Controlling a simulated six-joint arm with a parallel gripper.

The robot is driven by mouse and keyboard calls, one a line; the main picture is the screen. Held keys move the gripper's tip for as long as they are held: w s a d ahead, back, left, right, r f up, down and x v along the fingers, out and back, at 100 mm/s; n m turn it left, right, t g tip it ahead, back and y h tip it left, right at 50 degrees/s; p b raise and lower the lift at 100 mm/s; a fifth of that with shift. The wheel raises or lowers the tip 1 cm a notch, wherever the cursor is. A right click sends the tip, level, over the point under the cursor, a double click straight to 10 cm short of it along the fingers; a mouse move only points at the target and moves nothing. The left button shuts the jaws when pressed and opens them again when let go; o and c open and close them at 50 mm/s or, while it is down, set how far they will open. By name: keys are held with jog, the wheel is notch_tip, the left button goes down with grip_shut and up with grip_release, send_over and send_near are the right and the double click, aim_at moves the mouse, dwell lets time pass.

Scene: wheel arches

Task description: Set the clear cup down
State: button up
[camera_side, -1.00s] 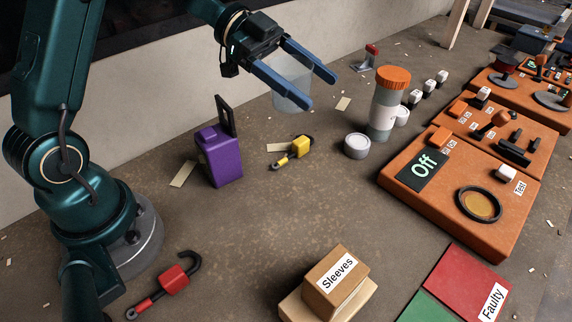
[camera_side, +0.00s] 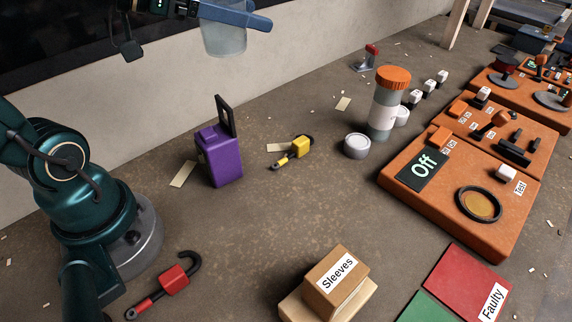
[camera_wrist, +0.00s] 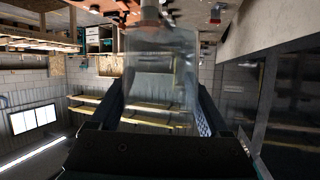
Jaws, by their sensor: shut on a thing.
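The clear cup (camera_side: 224,40) is held between the blue fingers of my gripper (camera_side: 232,14) at the top of the side view, high above the bench. My gripper is shut on the cup, and part of the gripper is cut off by the frame's top edge. In the wrist view the see-through cup (camera_wrist: 160,70) fills the space between the fingers of my gripper (camera_wrist: 160,100). The room shows through its wall.
Below stand a purple padlock-like block (camera_side: 220,158), a yellow clip (camera_side: 298,148), an orange-lidded jar (camera_side: 384,108) and a white-topped tin (camera_side: 357,146). An orange test panel (camera_side: 440,200) stands right, a Sleeves box (camera_side: 336,280) in front.

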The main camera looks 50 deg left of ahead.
jog(key=shift+a, duration=0.2)
jog(key=shift+s+d+m+h, duration=0.1)
jog(key=shift+d+m+h, duration=0.3)
jog(key=shift+d, duration=0.1)
jog(key=s+d+f+m+g+h, duration=0.75)
jog(key=d+f+m+g, duration=0.3)
jog(key=m+g, duration=0.85)
jog(key=shift+s+d+f+m+g+y, duration=0.5)
jog(key=shift+s+f+m+g+y, duration=0.2)
jog(key=shift+f, duration=1.3)
jog(key=shift+s+d+f+m+g+y, duration=0.5)
jog(key=shift+s+f+m+g, duration=0.2)
jog(key=shift+f, duration=1.35)
jog(key=shift+s+d+f+m+g+y, duration=0.55)
jog(key=shift+s+f, duration=0.25)
jog(key=shift+f, duration=1.2)
jog(key=shift+f, duration=0.6)
jog(key=o, duration=1.2)
jog(key=shift+c, duration=0.2)
